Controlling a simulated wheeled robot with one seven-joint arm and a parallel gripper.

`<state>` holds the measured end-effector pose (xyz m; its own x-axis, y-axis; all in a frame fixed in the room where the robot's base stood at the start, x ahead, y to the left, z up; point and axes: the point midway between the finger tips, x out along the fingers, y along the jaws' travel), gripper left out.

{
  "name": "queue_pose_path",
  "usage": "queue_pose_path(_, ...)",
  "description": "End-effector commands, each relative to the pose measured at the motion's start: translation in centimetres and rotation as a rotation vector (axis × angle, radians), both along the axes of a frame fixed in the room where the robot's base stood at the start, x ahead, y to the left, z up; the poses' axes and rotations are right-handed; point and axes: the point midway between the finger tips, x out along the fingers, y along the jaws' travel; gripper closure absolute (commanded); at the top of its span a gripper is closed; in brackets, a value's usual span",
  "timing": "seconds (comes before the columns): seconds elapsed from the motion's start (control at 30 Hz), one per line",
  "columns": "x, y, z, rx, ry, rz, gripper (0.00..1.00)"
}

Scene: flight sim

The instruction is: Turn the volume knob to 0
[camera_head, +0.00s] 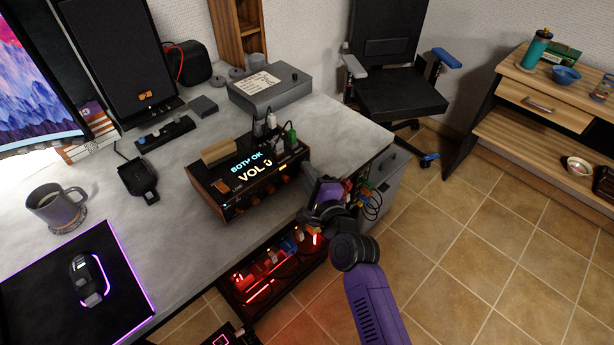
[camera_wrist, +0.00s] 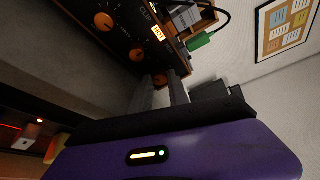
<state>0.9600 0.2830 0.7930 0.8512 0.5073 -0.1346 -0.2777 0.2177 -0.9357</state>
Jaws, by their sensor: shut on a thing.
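The amplifier box (camera_head: 246,178) has dark sides with wood trim and stands near the desk's front edge. Its lit display (camera_head: 250,168) reads "BOTH OK" and "VOL" with a digit that looks like 0. My gripper (camera_head: 306,190) is at the box's right front corner, and the knob it holds is hidden there. In the wrist view my gripper (camera_wrist: 160,80) is shut on an orange-and-dark knob (camera_wrist: 159,79) at the end of the front panel. Two other orange knobs, one larger (camera_wrist: 103,21) and one smaller (camera_wrist: 136,54), are on the same panel, clear of the fingers.
A green plug (camera_head: 291,138) and other plugs stand on the box's top. A grey device (camera_head: 269,88) is behind it. A mug (camera_head: 56,207) and a mouse (camera_head: 86,279) are at the left. Under the desk, a red-lit case (camera_head: 270,278) and cables (camera_head: 372,198) are near my arm.

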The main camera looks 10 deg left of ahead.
Motion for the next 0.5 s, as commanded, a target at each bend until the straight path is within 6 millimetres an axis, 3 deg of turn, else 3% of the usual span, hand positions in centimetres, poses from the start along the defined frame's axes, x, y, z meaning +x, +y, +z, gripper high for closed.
queue_pose_path(0.37,-0.08,0.1,-0.07,-0.003,-0.002,0.003,1.0)
queue_pose_path(0.4,-0.08,0.1,-0.07,-0.003,-0.002,0.003,0.71)
queue_pose_path(0.5,-0.07,0.09,-0.05,-0.003,-0.001,0.002,0.57)
